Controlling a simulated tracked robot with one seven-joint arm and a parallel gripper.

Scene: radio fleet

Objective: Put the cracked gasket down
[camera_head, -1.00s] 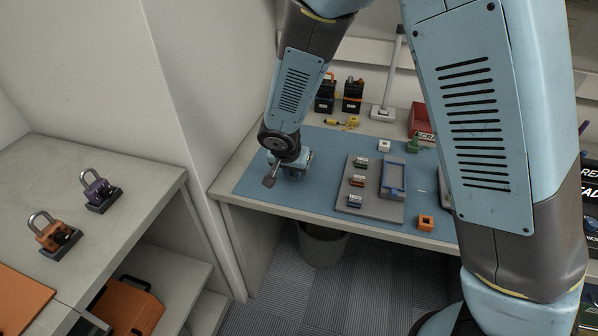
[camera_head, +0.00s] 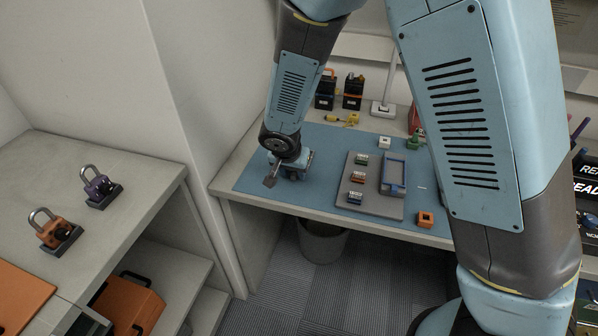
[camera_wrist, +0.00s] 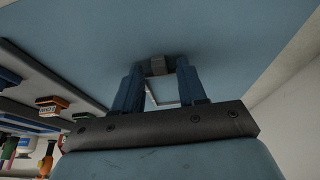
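My gripper (camera_wrist: 160,66) points down, low over the left part of the blue mat (camera_head: 335,140). In the head view its fingers (camera_head: 291,172) are mostly hidden by the wrist. In the wrist view the two blue fingers stand apart. A small grey piece (camera_wrist: 158,67) shows between their tips, with dark shadow around it. It may be the cracked gasket, but too little of it shows to be sure. I cannot tell whether the fingers touch it. A pale square outline shows between the fingers, nearer the wrist.
A grey board (camera_head: 371,205) with several small labelled blocks and a blue tray (camera_head: 393,188) lie right of my gripper. An orange block (camera_head: 425,219) sits near the front edge. Dark batteries (camera_head: 353,93) stand behind. Two padlocks (camera_head: 97,187) (camera_head: 52,232) stand on the left counter.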

